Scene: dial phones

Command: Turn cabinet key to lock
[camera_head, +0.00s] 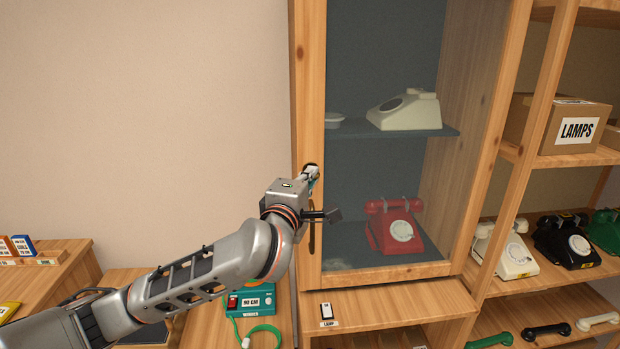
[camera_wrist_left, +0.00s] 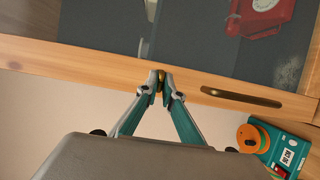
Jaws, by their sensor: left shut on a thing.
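The cabinet (camera_head: 308,110) has a wooden-framed glass door that looks closed. A small brass key (camera_wrist_left: 160,84) is at the door's left stile in the left wrist view. My left gripper (camera_head: 312,172) is at that stile, and its fingertips are shut on the key in the left wrist view (camera_wrist_left: 161,80). The key's bow is mostly hidden between the fingers, so its turn angle is hard to tell. A dark brass door handle (camera_wrist_left: 241,97) lies on the stile beside the key. My right gripper is not in view.
Behind the glass are a red dial phone (camera_head: 395,228) and a cream phone (camera_head: 404,110). A teal winder box (camera_head: 258,299) sits below my left arm. Open shelves with phones and a LAMPS box (camera_head: 562,125) stand to the right. The wall left is bare.

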